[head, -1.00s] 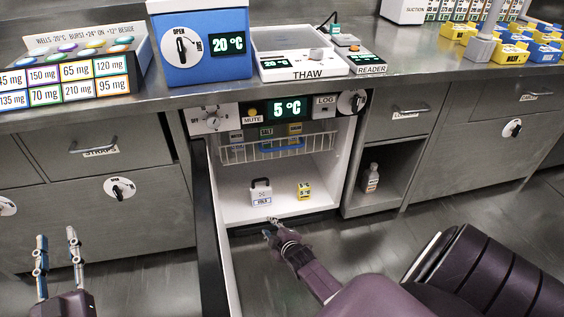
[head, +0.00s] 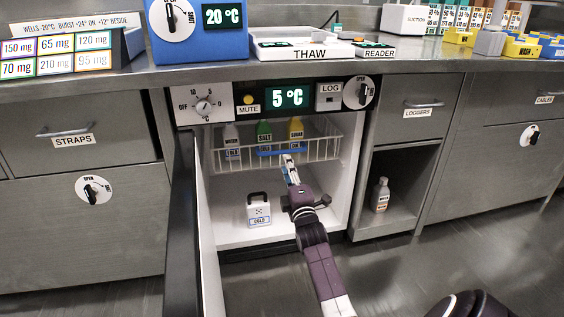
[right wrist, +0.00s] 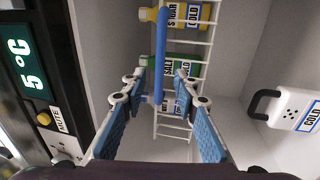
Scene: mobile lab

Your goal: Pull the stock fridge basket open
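The stock fridge basket (head: 325,149) is a white wire basket inside the open fridge. It holds bottles labelled WATER (head: 232,138), SALT (head: 264,133) and SUGAR (head: 296,130). Its blue handle bar (head: 270,153) runs along the front; it also shows in the right wrist view (right wrist: 160,40). My right gripper (head: 287,160) is just in front of the handle. In the right wrist view its fingers (right wrist: 158,80) are apart, with the lower end of the bar between the tips; I cannot tell if they touch it. My left gripper is out of view.
The fridge door (head: 183,230) stands open on the left. A white COLD box (head: 258,212) sits on the fridge floor below the basket. The control panel (head: 272,98) is just above the basket. An open cubby with a bottle (head: 380,196) is on the right.

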